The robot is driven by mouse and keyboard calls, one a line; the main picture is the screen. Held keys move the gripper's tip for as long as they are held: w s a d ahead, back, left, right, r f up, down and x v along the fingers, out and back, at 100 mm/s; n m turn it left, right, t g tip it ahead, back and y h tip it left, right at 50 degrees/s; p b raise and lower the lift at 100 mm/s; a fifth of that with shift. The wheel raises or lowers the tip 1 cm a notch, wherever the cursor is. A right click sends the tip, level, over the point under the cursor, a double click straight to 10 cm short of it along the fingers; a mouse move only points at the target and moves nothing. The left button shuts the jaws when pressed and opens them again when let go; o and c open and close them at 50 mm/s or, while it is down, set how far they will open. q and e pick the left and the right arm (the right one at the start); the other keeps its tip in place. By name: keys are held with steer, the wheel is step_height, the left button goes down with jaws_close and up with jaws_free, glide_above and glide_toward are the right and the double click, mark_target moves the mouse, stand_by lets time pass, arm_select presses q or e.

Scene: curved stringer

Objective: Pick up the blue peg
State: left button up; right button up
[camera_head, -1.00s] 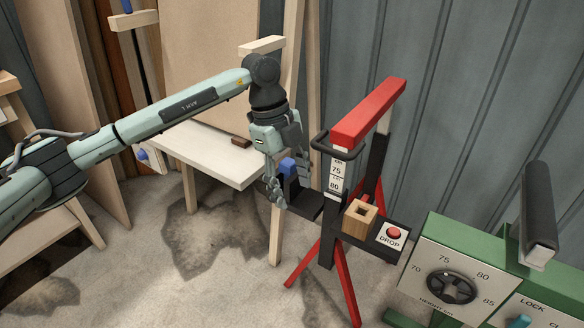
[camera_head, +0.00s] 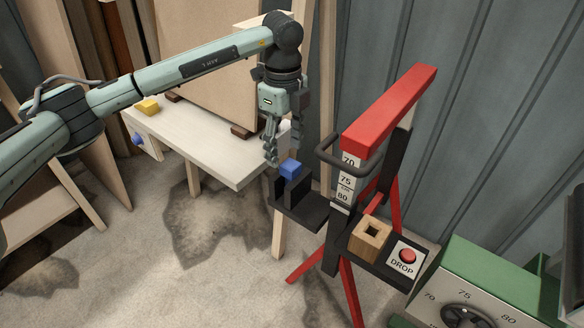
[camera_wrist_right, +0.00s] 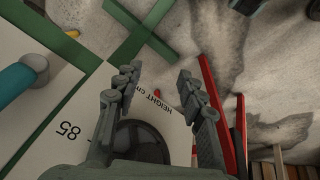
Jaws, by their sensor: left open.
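The blue peg (camera_head: 290,170) stands in a black holder (camera_head: 303,212) fixed to the side of the red and black stand. Only its upper part shows; the holder hides the rest. My left gripper (camera_head: 285,148) is open and points down just above the peg, with one finger at the peg's upper left in the picture. I cannot tell whether it touches the peg. My right gripper (camera_wrist_right: 157,82) is open and empty in the right wrist view, over a panel with a dark dial.
The red-topped stand (camera_head: 390,110) rises right of the gripper, with a wooden block with a square hole (camera_head: 370,238) and a red DROP button (camera_head: 408,256). A white table (camera_head: 200,140) is behind at left. A green machine (camera_head: 480,275) is at lower right.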

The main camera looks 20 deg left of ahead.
mark_target(291, 164)
arm_select(q)
steer(key=f, duration=0.2)
steer(key=d+f, duration=0.1)
steer(key=f, duration=0.1)
steer(key=shift+w+d+f, duration=0.1)
steer(key=shift+w+f, duration=0.05)
steer(key=shift+f, duration=0.6)
arm_select(e)
steer(key=shift+f, duration=0.7)
arm_select(q)
steer(key=shift+c, duration=1.3)
steer(key=c, duration=0.9)
arm_select(e)
steer(key=shift+d+r, duration=0.1)
arm_select(q)
steer(key=shift+w+r, duration=0.1)
